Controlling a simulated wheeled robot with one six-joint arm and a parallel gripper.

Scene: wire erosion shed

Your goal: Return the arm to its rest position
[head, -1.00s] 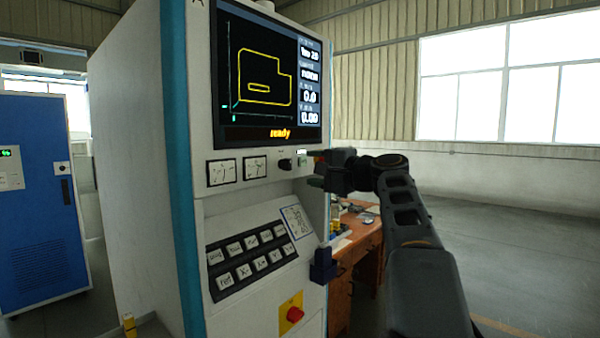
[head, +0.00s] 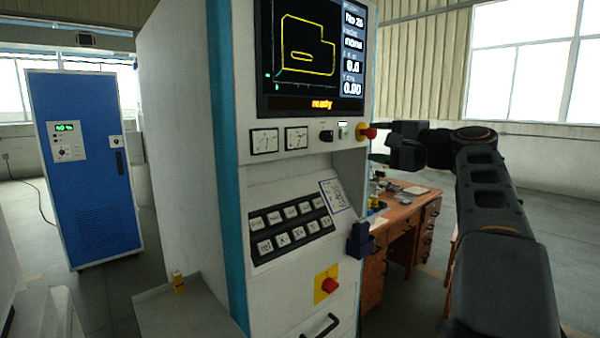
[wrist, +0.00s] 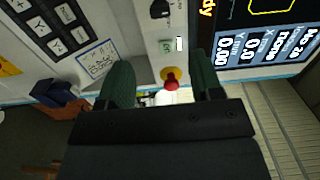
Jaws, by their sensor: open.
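My gripper (head: 379,148) is in front of the machine's control cabinet at the right, held out by my dark arm. In the wrist view its two green-lined fingers (wrist: 160,88) are apart with nothing held. A red knob on a yellow base (wrist: 170,78) shows in the gap between them. In the head view this red knob (head: 367,132) sits at the cabinet's right edge, just left of the gripper and apart from it. The cabinet's screen (head: 313,50) reads "ready".
The cabinet carries a keypad (head: 291,228), a dark blue holder (head: 360,240) and a lower red button on yellow (head: 328,286). A wooden desk (head: 403,218) with small items stands behind. A blue cabinet (head: 92,170) stands at left. Open floor lies at right.

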